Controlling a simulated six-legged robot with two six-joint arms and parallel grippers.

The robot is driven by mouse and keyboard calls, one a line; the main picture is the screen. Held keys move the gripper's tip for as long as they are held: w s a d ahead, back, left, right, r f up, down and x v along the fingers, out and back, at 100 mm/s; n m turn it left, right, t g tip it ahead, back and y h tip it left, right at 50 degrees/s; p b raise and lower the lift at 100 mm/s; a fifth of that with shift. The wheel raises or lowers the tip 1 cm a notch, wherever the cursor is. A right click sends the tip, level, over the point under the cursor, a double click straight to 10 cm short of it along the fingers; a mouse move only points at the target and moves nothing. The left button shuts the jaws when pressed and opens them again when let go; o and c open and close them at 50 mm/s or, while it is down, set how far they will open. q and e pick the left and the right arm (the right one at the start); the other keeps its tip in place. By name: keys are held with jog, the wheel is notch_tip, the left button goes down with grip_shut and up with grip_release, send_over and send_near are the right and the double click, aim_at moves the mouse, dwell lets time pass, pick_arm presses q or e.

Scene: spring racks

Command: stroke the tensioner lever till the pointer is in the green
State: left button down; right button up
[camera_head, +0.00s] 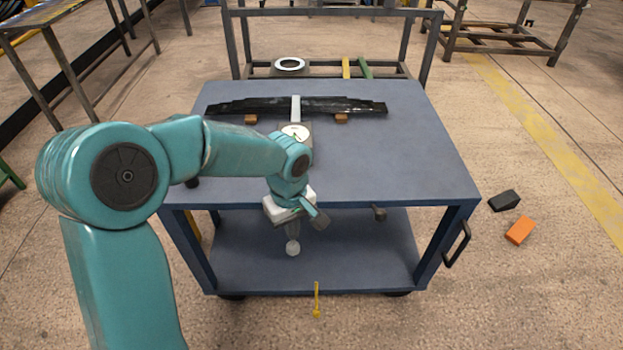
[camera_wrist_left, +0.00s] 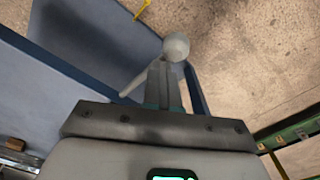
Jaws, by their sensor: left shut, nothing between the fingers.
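The tensioner lever ends in a pale ball knob (camera_head: 292,248), which hangs below the front edge of the blue cart. The knob also shows in the left wrist view (camera_wrist_left: 176,47), at the ends of my fingers; I cannot tell whether they touch it. My left gripper (camera_head: 292,230) is shut and empty, pointing down at the lever. It also shows in the left wrist view (camera_wrist_left: 163,75). A round white gauge (camera_head: 295,131) sits on the cart top, partly covered by my left arm. Its pointer is too small to read. My right gripper is out of view.
A black leaf spring (camera_head: 250,106) lies across the cart top (camera_head: 400,160) on brown blocks (camera_head: 341,118). A grey knob (camera_head: 379,213) is on the cart's front edge. Black (camera_head: 505,200) and orange (camera_head: 520,230) blocks lie on the floor at right. A rack (camera_head: 432,50) stands behind.

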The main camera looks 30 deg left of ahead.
pick_arm(q)
notch_tip(320, 180, up, 8)
jog(key=p, duration=0.4)
jog(key=shift+s+d+p, duration=0.25)
jog(key=shift+s+p, duration=0.05)
jog(key=shift+p, duration=0.1)
jog(key=shift+w+a+f, duration=0.1)
jog(key=shift+f, duration=0.15)
jog(key=shift+r, duration=0.1)
